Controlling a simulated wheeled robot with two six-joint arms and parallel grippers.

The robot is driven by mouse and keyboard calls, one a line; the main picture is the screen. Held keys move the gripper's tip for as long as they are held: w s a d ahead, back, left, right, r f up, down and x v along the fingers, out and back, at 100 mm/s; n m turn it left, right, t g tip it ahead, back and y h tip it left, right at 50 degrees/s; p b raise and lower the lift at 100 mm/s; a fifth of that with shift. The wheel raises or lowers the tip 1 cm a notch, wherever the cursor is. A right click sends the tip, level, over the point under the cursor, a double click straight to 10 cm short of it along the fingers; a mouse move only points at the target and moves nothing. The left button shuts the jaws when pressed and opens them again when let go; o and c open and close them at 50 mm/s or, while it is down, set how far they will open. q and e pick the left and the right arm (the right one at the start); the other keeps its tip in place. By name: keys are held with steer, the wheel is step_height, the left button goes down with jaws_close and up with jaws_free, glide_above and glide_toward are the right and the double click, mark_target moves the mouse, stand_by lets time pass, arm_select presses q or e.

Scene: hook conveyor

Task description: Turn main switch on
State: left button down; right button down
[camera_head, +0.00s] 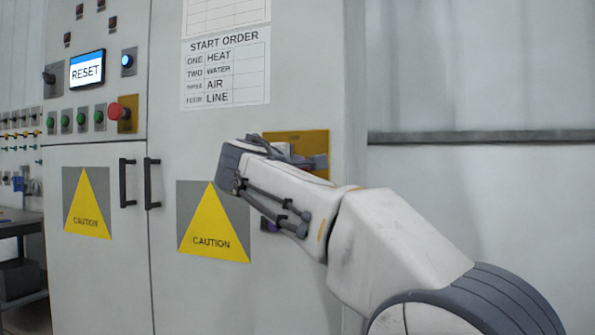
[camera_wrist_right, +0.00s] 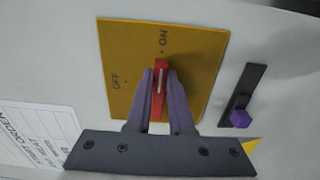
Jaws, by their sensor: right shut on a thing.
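The main switch has a red handle (camera_wrist_right: 158,95) on a yellow plate (camera_wrist_right: 200,65) marked ON and OFF in the right wrist view. My right gripper (camera_wrist_right: 161,80) is shut on the red handle, with one finger on each side. The handle's tip points at the dot beside the ON label, away from OFF. In the head view the yellow plate (camera_head: 318,139) shows partly behind my right wrist, on the cabinet's right side. The handle is hidden there. My left gripper is not in view.
A black strip with a purple knob (camera_wrist_right: 240,118) sits beside the plate. The cabinet (camera_head: 210,285) carries a START ORDER sheet (camera_head: 226,70), a RESET screen (camera_head: 87,70), a red button (camera_head: 117,111), caution signs (camera_head: 213,225) and two black door handles (camera_head: 152,183).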

steer(key=shift+f, duration=0.1)
stand_by(0.3)
steer(key=c, duration=0.8)
jaws_free()
steer(key=shift+s, duration=0.1)
steer(key=v, duration=1)
steer(key=shift+s+b, duration=0.15)
steer(key=shift+b, duration=0.2)
